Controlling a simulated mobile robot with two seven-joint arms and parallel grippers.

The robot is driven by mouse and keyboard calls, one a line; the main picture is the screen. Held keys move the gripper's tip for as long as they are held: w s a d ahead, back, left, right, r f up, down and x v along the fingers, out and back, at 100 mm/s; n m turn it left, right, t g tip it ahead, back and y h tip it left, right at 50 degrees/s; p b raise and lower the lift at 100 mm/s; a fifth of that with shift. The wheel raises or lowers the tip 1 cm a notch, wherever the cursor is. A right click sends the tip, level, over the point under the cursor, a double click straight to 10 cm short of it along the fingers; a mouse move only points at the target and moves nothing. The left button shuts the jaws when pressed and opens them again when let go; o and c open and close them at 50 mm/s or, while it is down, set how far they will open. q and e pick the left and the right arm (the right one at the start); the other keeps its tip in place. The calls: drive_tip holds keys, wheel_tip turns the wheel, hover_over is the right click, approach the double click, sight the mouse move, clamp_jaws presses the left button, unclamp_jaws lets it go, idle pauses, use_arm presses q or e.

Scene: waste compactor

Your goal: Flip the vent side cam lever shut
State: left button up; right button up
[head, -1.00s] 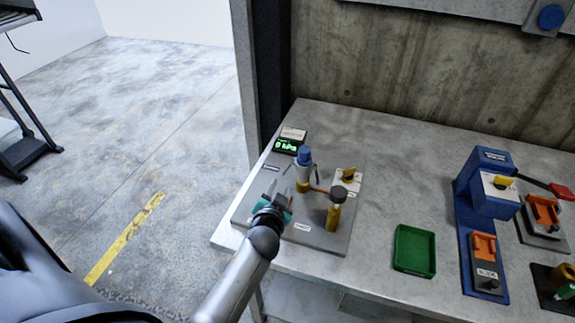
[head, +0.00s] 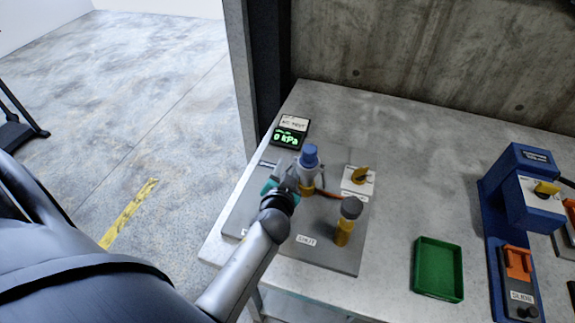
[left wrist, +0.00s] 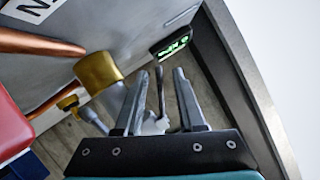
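The coupling with a blue cap (head: 309,158) stands upright on the grey plate (head: 325,255) at the left end of the bench. My left gripper (head: 288,178) is close against its left side and hides part of it. In the left wrist view, my left gripper (left wrist: 160,76) has its two fingers apart. A thin grey lever (left wrist: 160,92) shows between them, with gaps on both sides. I cannot tell whether this is the vent side lever. A brass body (left wrist: 97,71) is just left of the fingers. My right gripper is not in view.
A display (head: 289,137) reading 0 kPa is behind. A green tray (head: 438,268) and a blue machine (head: 520,190) are further right. Bare bench lies between.

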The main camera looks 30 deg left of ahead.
use_arm(q)
drive_tip(key=shift+s+d, duration=0.1)
drive_tip(key=shift+c, duration=0.4)
clamp_jaws()
